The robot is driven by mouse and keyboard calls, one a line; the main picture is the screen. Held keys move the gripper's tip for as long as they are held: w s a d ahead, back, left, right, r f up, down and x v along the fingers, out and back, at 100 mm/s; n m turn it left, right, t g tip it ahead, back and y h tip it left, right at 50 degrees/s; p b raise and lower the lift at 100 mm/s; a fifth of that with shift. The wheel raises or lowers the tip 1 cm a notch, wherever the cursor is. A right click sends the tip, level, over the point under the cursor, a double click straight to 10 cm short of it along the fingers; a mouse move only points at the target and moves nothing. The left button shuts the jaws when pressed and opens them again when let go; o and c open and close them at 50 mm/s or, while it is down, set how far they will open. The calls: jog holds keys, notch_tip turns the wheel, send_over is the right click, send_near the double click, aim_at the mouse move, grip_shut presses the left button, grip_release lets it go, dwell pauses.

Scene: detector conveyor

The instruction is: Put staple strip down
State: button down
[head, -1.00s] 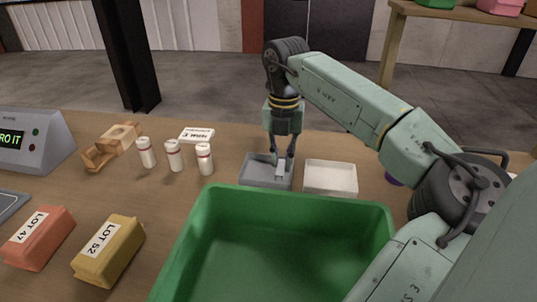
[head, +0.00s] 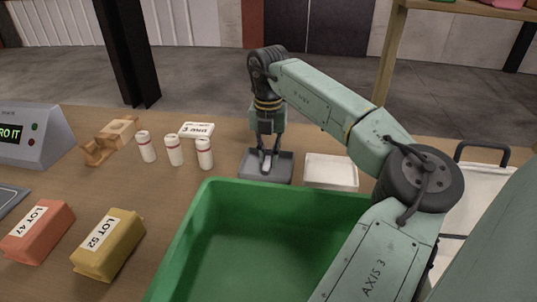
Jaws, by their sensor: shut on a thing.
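My gripper (head: 267,170) points down into the shallow grey tray (head: 284,179) behind the green bin. Its two fingers are shut on a small light grey piece, the staple strip (head: 266,165), which is mostly hidden between the fingers. The fingertips are at or just above the tray floor, towards its left half. I cannot tell whether the strip touches the tray floor.
A white tray (head: 331,171) stands right of the grey tray. The large green bin (head: 213,192) is in front. To the left are several white bottles (head: 174,150), a labelled white box (head: 197,130), a wooden piece (head: 112,138), red (head: 38,236) and yellow (head: 108,249) lot blocks.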

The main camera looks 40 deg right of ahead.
aim_at(269, 159)
jog(key=c, duration=1.6)
grip_release()
notch_tip(269, 159, up, 12)
jog(key=shift+r+b, duration=0.1)
jog(key=shift+b, duration=0.65)
jog(key=shift+c, duration=0.2)
